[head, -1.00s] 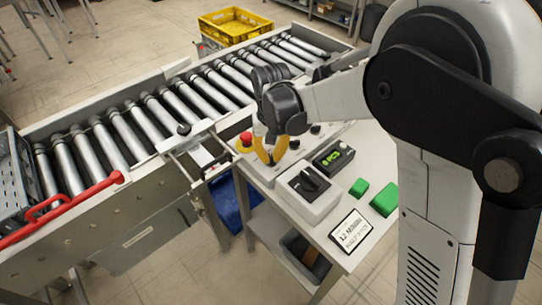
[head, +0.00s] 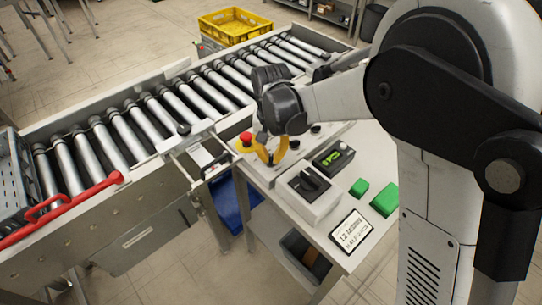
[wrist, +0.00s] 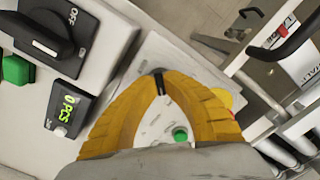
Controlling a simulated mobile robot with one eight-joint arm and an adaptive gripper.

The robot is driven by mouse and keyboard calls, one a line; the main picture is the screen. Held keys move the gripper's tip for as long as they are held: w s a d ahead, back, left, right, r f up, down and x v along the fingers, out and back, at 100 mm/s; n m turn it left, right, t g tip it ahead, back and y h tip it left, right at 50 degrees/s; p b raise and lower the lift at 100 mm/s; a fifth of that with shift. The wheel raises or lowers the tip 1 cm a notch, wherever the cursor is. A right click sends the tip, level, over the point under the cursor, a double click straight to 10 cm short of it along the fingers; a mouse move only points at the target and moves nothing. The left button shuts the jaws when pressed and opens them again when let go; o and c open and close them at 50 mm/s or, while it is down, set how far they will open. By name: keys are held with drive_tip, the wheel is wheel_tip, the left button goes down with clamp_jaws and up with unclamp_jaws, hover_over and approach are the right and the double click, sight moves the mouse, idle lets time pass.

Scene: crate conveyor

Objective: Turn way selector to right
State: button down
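My gripper (head: 271,162) points down over the grey control panel (head: 262,174) beside the conveyor. Its yellow fingers bow outward and their tips come together low at the panel. In the wrist view the tips (wrist: 160,82) close on a small dark knob, which looks like the way selector (wrist: 159,73). Most of the knob is hidden between the tips, and I cannot read which way it points. A green button (wrist: 180,134) shows on the panel between the fingers. A red emergency button on yellow (head: 246,139) sits just left of my gripper.
A grey box with a black rotary switch (head: 311,183), marked OFF in the wrist view, stands close by. A counter (head: 334,156), green blocks (head: 383,199) and a sign (head: 350,232) lie on the table. The roller conveyor (head: 165,118) runs behind; a yellow crate (head: 235,27) stands beyond.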

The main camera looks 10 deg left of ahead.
sight(272, 157)
drive_tip(key=c, duration=1.5)
unclamp_jaws()
drive_tip(key=shift+r, duration=0.1)
wheel_tip(272, 157, up, 12)
drive_tip(key=shift+d, duration=0.15)
drive_tip(key=s+d+r+t+b, duration=0.1)
drive_tip(key=s+d+r+t, duration=0.15)
drive_tip(key=d, duration=0.45)
drive_tip(key=s+d+r+t, duration=0.1)
drive_tip(key=s+d+r, duration=0.1)
drive_tip(key=s+d, duration=0.35)
drive_tip(key=s+d+f+t+b, duration=0.1)
drive_tip(key=s+d+f+t, duration=0.2)
drive_tip(key=s+d, duration=0.5)
drive_tip(key=d+f, duration=0.1)
drive_tip(key=d, duration=0.3)
drive_tip(key=shift+d+m+t, duration=0.15)
drive_tip(key=shift+m+t, duration=0.15)
drive_tip(key=shift+t, duration=0.05)
